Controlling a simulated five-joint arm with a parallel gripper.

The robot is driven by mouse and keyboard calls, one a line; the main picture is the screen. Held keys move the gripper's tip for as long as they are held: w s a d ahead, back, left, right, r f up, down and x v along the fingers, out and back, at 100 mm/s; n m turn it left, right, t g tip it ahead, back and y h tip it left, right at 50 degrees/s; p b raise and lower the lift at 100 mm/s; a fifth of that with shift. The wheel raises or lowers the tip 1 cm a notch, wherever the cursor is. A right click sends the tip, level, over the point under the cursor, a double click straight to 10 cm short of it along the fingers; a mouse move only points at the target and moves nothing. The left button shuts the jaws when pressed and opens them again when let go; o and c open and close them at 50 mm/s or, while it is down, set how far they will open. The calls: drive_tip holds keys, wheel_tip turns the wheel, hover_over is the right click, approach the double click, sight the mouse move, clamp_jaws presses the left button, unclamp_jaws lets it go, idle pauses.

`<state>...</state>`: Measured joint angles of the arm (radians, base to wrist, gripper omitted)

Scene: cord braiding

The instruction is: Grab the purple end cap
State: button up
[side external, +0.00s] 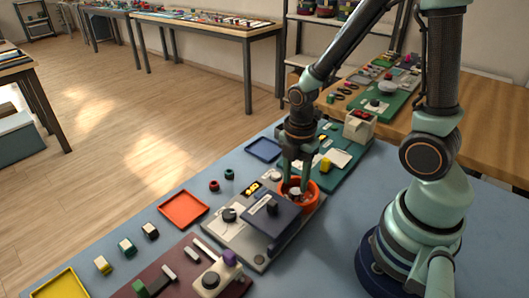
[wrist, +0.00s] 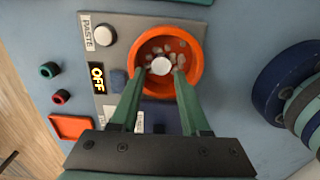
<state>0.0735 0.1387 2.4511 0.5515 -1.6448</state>
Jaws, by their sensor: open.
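A small purple piece (side external: 230,257), which looks like the purple end cap, sits on top of a white device on the maroon board near the bottom of the side view. It does not show in the wrist view. My gripper (side external: 296,181) points down over the orange bowl, well behind and to the right of the purple piece. In the wrist view my gripper (wrist: 160,75) has its two green fingers apart, with the tips over the bowl. No purple piece shows between the fingers.
The orange bowl (wrist: 197,57) holds several pale pieces and a white round knob. It stands on a grey board (side external: 222,247) with a dark blue block (side external: 268,221). The maroon board (side external: 178,274) lies nearer.

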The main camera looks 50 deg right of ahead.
sight(295, 191)
drive_tip(key=shift+d+f, duration=0.1)
drive_tip(key=shift+f, duration=1.55)
clamp_jaws()
drive_tip(key=shift+r, duration=0.15)
